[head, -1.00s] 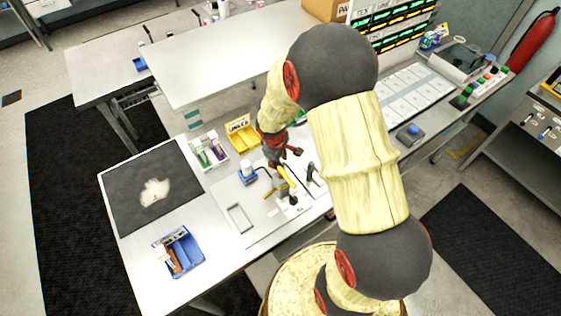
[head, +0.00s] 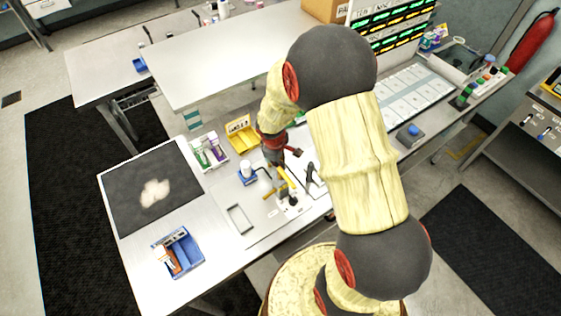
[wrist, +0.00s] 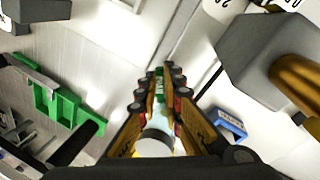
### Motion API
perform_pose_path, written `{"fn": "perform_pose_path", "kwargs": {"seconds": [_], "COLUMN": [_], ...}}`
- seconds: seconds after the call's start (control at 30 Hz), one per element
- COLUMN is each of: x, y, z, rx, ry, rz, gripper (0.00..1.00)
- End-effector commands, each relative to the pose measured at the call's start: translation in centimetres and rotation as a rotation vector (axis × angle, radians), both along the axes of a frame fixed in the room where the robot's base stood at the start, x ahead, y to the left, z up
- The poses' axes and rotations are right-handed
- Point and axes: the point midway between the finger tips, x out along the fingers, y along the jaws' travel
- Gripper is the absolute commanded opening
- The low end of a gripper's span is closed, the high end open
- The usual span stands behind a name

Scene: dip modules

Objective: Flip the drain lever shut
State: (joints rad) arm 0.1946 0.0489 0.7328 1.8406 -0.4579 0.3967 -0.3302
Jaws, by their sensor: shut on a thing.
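My gripper (wrist: 160,95) points down over the work panel, its two orange-and-black fingers close together in the wrist view. Between them is a pale cylinder with a round grey-white end (wrist: 154,144), which I take to be the drain lever; the fingers hide most of it. A small green label (wrist: 160,80) shows between the fingertips, too small to read surely. In the head view my gripper (head: 281,170) is at a small upright fixture with yellow parts (head: 291,187) on the grey panel. My arm partly covers this spot, and the lever's angle is not clear.
A grey block (wrist: 262,55) with a golden handle (wrist: 300,78) stands close at the right, and a green clamp-like part (wrist: 58,100) at the left. A blue-based bottle (head: 246,172), a yellow bin (head: 241,134) and a blue tray (head: 181,252) are on the table.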

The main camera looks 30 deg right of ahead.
Motion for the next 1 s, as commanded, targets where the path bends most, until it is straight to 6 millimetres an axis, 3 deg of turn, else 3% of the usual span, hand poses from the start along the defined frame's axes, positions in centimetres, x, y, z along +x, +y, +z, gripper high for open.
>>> {"fn": "perform_pose_path", "kwargs": {"seconds": [0.47,0.77,0.8,1.0], "x": [-0.35,-0.42,-0.44,-0.42], "y": [0.65,0.67,0.68,0.67], "z": [-0.19,-0.03,-0.03,-0.03], "rx": [-0.001,0.0,0.0,0.0], "ry": [-0.001,0.0,0.0,0.0], "rz": [-0.164,-0.177,-0.176,-0.175], "gripper": [0.0,0.0,0.1,0.21]}}
